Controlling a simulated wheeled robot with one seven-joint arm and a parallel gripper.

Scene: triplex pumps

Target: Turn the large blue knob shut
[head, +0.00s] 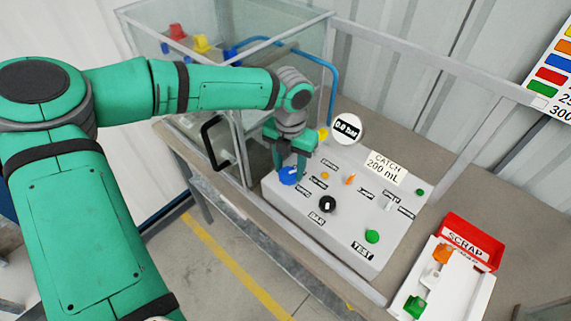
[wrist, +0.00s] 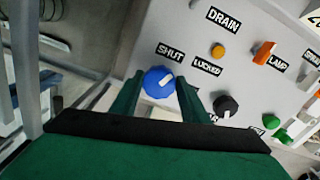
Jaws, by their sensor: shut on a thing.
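The large blue knob (head: 288,176) sits at the left end of the light grey control panel (head: 345,231). In the wrist view the blue knob (wrist: 153,84) lies between my two fingers, near their tips. Its white mark points to the upper right. The SHUT label (wrist: 170,53) is just above the knob, and a label that seems to read LOCKED (wrist: 207,64) is to its right. My gripper (head: 293,170) reaches down from above and is shut on the knob; it also shows in the wrist view (wrist: 159,90). The head view partly hides the fingers' contact.
A black knob (head: 327,204), a green button (head: 372,236) and an orange switch (head: 350,179) share the panel. A round gauge reading 0.0 bar (head: 347,128) stands behind it. A glass enclosure (head: 240,60) is behind my arm. A red SCRAP tray (head: 468,242) lies right.

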